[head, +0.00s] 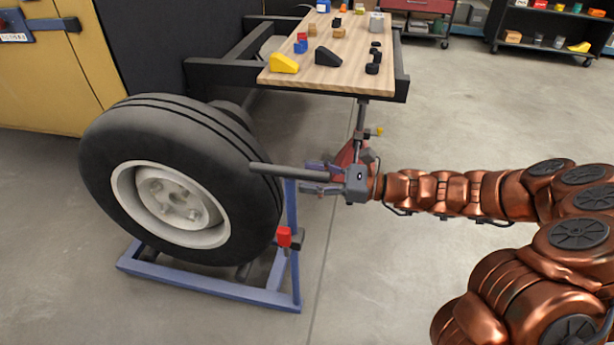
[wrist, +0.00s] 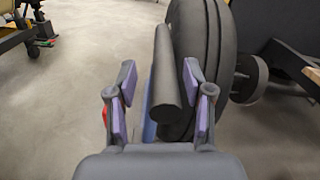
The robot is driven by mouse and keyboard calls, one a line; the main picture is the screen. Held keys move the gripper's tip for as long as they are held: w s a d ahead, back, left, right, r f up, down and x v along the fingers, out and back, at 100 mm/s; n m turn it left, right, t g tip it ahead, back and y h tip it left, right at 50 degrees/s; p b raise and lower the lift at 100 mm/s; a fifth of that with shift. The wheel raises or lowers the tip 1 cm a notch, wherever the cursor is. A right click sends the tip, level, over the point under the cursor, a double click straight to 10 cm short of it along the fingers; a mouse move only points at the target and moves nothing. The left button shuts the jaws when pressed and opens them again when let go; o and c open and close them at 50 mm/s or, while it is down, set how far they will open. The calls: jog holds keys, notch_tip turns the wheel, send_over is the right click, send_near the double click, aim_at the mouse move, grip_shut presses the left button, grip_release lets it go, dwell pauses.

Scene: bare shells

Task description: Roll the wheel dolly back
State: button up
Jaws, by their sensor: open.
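The wheel dolly is a blue floor frame (head: 205,284) with a blue upright and a dark grey horizontal handle bar (head: 300,171). A large black tyre (head: 205,135) with a pale rim stands upright on it. A red part (head: 290,237) sits low on the upright. My gripper (head: 314,178) is at the bar's near end, its fingers pointing left toward the tyre. In the wrist view the purple-padded fingers (wrist: 160,95) are open, with the bar (wrist: 166,75) between them, nearer the right finger. I cannot tell whether a finger touches it.
A dark-framed vehicle-like chassis with a wooden board (head: 330,65) holding several blocks stands behind the wheel; an axle hub (wrist: 245,80) is close to the tyre. A yellow cabinet (head: 60,80) is at the left. The grey floor is clear in front and right.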

jog(key=d, duration=0.3)
jog(key=s+d, duration=0.1)
jog(key=d, duration=0.6)
jog(key=shift+s+d, duration=0.3)
jog(key=shift+s, duration=0.1)
jog(key=s+a+n+g+h, duration=0.35)
jog(key=s+n, duration=0.25)
jog(key=s, duration=0.3)
jog(key=s+a+n+g+h, duration=0.2)
jog(key=s+n+g+h, duration=0.25)
jog(key=s, duration=0.45)
jog(key=s+d+f+n+t+h, duration=0.25)
jog(key=s+d+n+h, duration=0.45)
jog(key=s+d+h, duration=0.6)
notch_tip(320, 180, up, 26)
jog(key=d+y+p, duration=0.1)
jog(key=y+p, duration=0.2)
jog(key=p, duration=2.2)
jog(key=shift+w+d+r+t, duration=0.15)
jog(key=shift+d+r+t, duration=0.1)
jog(key=shift+d+t, duration=0.15)
jog(key=shift+c, duration=0.4)
